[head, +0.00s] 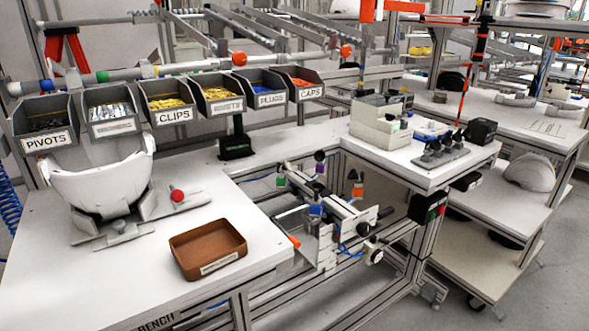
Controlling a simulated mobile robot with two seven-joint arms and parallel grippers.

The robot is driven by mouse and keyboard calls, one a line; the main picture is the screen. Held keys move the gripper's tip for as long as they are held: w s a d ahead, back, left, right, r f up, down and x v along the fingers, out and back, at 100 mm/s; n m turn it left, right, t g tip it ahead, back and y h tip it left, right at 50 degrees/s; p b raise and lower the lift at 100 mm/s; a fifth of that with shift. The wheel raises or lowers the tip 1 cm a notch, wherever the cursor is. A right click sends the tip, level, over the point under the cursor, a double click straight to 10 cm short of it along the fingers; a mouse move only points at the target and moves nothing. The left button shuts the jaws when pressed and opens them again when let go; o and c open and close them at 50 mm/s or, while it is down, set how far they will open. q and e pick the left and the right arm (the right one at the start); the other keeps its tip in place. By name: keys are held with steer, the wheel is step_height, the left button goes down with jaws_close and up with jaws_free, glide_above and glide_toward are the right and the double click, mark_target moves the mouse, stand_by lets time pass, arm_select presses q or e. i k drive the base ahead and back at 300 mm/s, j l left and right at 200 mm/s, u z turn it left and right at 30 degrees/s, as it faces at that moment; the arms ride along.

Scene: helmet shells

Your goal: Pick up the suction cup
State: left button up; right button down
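I cannot make out a suction cup with certainty. A grey holder (438,154) with several small black-topped tools (457,140) stands on the right bench; they are too small to identify. Neither of my grippers is in the head view.
A brown tray (234,256) that looks empty sits near the front of the white bench (110,275). A white helmet shell (100,187) rests on a fixture behind it. Labelled bins (168,117) line the back. A clamp mechanism (335,220) fills the gap before the right bench (400,155).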

mark_target(286, 166)
steer(key=i+l+u, duration=0.1)
steer(key=l, duration=0.3)
steer(key=i+l, duration=0.15)
steer(key=l, duration=0.2)
steer(key=i+l+u, duration=0.15)
steer(key=l, duration=0.65)
steer(key=i+l+u, duration=0.1)
steer(key=l, duration=0.25)
steer(key=i+l+u, duration=0.1)
steer(key=i+l, duration=0.15)
steer(key=l, duration=0.15)
steer(key=i+l+u, duration=0.1)
steer(key=l, duration=0.3)
steer(key=i+l+u, duration=0.1)
steer(key=l, duration=0.3)
steer(key=i, duration=0.1)
